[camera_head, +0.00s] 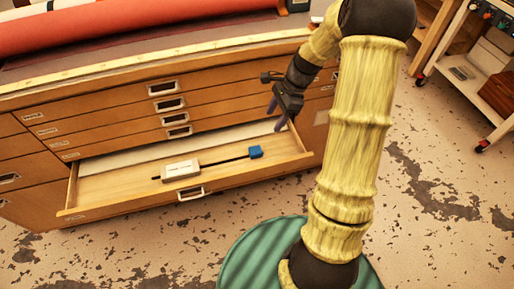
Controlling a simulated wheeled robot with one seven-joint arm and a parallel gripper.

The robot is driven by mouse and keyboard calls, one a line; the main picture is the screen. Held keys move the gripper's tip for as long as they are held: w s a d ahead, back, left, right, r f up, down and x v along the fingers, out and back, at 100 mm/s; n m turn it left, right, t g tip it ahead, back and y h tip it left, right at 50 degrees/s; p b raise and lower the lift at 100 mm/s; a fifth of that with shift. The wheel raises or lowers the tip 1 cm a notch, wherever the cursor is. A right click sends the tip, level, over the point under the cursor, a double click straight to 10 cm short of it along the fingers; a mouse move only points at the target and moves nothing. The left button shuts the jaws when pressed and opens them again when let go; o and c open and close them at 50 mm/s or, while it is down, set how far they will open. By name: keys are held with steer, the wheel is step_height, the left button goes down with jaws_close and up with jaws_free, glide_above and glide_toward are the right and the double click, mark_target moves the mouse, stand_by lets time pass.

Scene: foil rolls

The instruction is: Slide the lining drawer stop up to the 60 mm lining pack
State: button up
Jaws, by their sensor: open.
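The lining drawer (120,200) is pulled open in the cabinet front. A small blue block (256,152), which looks like the drawer stop, sits at the right end of a dark slot (222,161) in the drawer floor. A pale labelled block (181,170), probably the 60 mm lining pack, lies further left on the slot line, clear of the blue block. Its label is too small to read. My gripper (276,115) is open and empty, with purple fingers above the drawer's back right, apart from the blue block.
A whitish sheet (135,158) lies at the drawer's back. Shut drawers (110,108) with metal pulls rise behind. The cabinet top bears a red roll (130,28). A wheeled cart (492,100) stands at the right. The floor in front of the drawer is clear at the left.

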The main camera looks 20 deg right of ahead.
mark_target(256, 150)
steer(key=b+x, duration=0.4)
steer(key=x, duration=1.1)
steer(key=shift+f, duration=0.35)
jaws_close()
